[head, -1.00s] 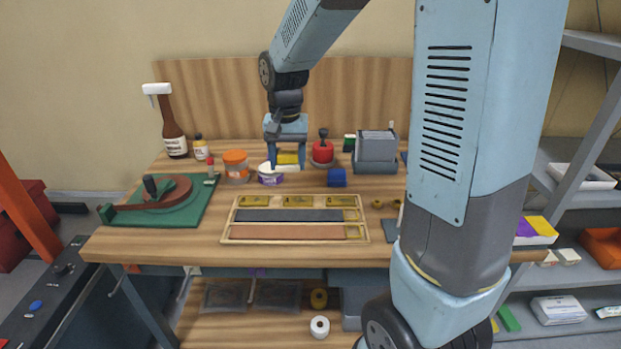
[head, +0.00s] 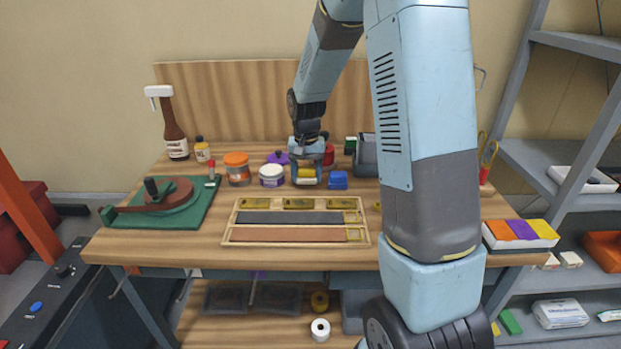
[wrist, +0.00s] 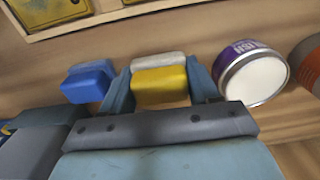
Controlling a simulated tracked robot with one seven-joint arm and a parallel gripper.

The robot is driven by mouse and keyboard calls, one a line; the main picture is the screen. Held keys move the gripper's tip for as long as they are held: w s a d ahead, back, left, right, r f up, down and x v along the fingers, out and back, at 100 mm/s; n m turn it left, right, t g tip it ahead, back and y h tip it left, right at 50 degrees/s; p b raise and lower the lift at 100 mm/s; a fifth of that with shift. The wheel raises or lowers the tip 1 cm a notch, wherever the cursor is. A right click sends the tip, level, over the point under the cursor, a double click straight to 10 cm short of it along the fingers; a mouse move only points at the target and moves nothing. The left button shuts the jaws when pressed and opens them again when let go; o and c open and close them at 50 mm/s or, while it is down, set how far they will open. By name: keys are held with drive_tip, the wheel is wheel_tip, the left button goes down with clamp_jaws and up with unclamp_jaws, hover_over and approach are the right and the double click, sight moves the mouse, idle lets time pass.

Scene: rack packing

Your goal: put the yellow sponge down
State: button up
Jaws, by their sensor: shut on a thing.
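The yellow sponge (wrist: 160,83) sits between my gripper's two fingers in the wrist view, with a pale layer along its far side. In the head view the sponge (head: 307,173) shows between the fingers of my gripper (head: 307,178), just above or at the bench top; I cannot tell whether it touches the wood. My gripper (wrist: 162,88) is shut on the sponge. A blue sponge-like block (head: 338,180) lies just right of my gripper in the head view. A white-lidded jar (head: 271,176) stands just left of it.
The wooden bench (head: 215,232) holds a tray with brass, dark and brown inserts (head: 228,237) in front of my gripper. An orange-lidded jar (head: 237,168) and a green board (head: 195,213) stand to the left. A red container (head: 329,155) and a grey block (head: 365,157) are behind.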

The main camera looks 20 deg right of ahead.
drive_tip(key=shift+f, duration=0.9)
drive_tip(key=shift+s+f, duration=0.15)
drive_tip(key=shift+f, duration=0.15)
